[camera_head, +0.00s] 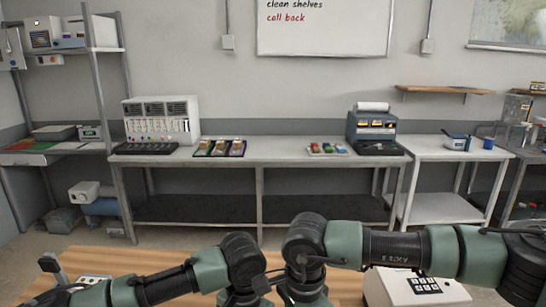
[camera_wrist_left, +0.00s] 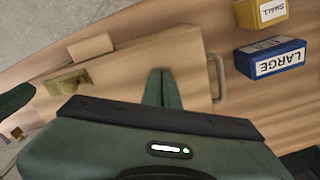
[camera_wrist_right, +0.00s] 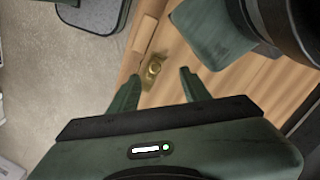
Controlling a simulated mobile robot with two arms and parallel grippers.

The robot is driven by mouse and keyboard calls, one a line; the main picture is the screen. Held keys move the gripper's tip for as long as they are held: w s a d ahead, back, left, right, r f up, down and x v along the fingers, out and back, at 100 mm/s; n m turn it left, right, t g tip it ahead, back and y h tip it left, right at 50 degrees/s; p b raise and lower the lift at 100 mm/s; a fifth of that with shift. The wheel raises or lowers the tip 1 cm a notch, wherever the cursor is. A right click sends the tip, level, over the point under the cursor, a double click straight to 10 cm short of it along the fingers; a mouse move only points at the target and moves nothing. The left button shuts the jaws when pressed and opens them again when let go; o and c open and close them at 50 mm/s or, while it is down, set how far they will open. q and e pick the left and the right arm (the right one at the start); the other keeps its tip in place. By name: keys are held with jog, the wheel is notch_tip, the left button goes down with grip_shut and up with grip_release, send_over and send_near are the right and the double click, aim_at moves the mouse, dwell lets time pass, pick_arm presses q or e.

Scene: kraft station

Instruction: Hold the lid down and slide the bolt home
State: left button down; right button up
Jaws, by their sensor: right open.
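In the left wrist view a wooden lid (camera_wrist_left: 190,75) fills the middle, with a metal handle (camera_wrist_left: 217,78) at its right end and a brass fitting (camera_wrist_left: 68,82) at its left. My left gripper (camera_wrist_left: 158,85) has its fingers together over the lid; whether they touch it I cannot tell. In the right wrist view a brass bolt knob (camera_wrist_right: 153,69) sits on the wood near its edge. My right gripper (camera_wrist_right: 160,82) is open and empty, with the knob showing between its fingertips, apparently beyond them. In the head view both grippers are out of sight.
A blue box marked LARGE (camera_wrist_left: 270,60) and a yellow box marked SMALL (camera_wrist_left: 262,12) lie beyond the handle. A keypad box (camera_head: 425,285) stands at the right of the wooden table (camera_head: 130,262). My left arm shows close to the right gripper.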

jog(key=shift+s+f, duration=0.2)
jog(key=shift+f, duration=0.8)
jog(key=shift+s+f, duration=0.2)
jog(key=shift+f, duration=0.8)
jog(key=shift+c, duration=0.4)
